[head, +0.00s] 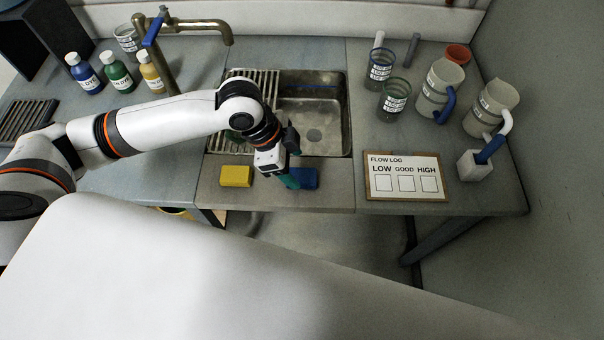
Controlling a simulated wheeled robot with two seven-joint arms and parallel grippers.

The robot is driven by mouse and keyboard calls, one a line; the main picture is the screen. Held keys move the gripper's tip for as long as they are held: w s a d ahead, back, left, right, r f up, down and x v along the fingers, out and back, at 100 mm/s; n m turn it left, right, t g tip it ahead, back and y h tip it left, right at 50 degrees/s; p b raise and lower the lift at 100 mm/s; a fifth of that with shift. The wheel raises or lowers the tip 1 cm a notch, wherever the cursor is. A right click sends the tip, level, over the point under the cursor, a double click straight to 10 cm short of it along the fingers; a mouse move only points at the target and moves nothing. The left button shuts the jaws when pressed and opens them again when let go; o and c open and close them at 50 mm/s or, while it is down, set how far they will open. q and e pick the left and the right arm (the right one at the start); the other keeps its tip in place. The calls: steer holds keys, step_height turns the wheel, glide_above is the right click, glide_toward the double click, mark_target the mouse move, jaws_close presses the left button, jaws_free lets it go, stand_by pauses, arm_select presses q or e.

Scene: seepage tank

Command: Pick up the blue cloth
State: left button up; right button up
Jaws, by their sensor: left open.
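The blue cloth (305,178) is a small folded dark-blue block on the front edge of the counter, just below the sink. My left gripper (290,181) reaches in from the left and points down beside the cloth's left end. Its jaws are open, and a teal fingertip overlaps the cloth's left side in the head view. I cannot tell whether it touches the cloth. The gripper hides part of the cloth's left end. My right gripper does not show.
A yellow block (236,176) lies left of the gripper. The metal sink (335,115) is behind. A flow log board (406,177) lies to the right, with jugs (440,86) and labelled cups (393,100) behind. Dye bottles (84,73) and a brass tap (190,24) stand at back left.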

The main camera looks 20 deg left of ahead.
mark_target(304, 175)
arm_select(q)
steer(key=x, duration=0.3)
steer(key=p+x, duration=0.1)
steer(key=x, duration=0.1)
steer(key=shift+w+a, duration=0.25)
steer(key=shift+w, duration=0.1)
steer(key=shift+d+f, duration=0.1)
steer(key=shift+f, duration=0.25)
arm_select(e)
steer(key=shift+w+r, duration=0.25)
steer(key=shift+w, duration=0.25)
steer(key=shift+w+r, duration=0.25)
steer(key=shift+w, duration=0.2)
arm_select(q)
steer(key=shift+c, duration=0.5)
steer(key=c, duration=0.9)
steer(key=shift+c, duration=0.3)
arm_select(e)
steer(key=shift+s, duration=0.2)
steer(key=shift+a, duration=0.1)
